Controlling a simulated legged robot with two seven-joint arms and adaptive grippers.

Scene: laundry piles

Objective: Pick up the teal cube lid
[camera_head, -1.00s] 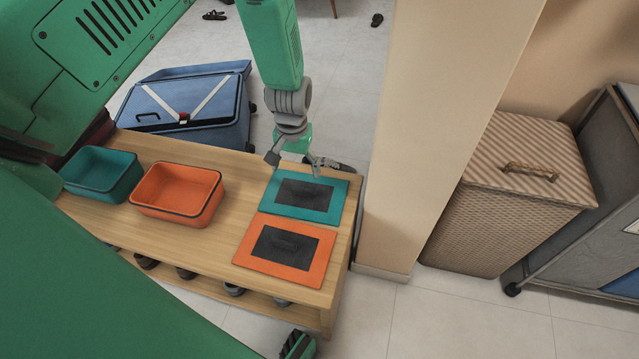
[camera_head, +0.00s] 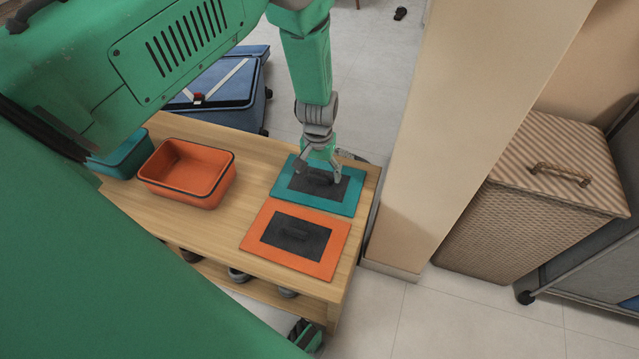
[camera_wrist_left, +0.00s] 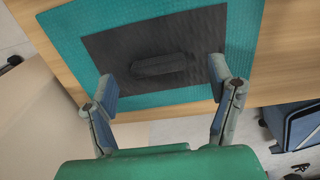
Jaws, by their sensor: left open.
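The teal cube lid (camera_head: 340,203) lies flat on the wooden bench, with a black panel and a small dark handle in its middle. It also shows in the left wrist view (camera_wrist_left: 140,22), where the handle (camera_wrist_left: 160,66) lies between and just ahead of the fingertips. My left gripper (camera_head: 320,178) is over the lid's black panel, fingers pointing down. In the left wrist view its fingers (camera_wrist_left: 165,82) are spread apart, with nothing held. Whether the fingertips touch the lid is unclear. My right gripper is not clearly seen.
An orange lid (camera_head: 335,246) lies just in front of the teal one. An orange bin (camera_head: 190,180) and a partly hidden teal bin (camera_head: 125,160) stand on the bench (camera_head: 225,222). A beige pillar (camera_head: 430,130) and wicker hamper (camera_head: 520,215) are to the right.

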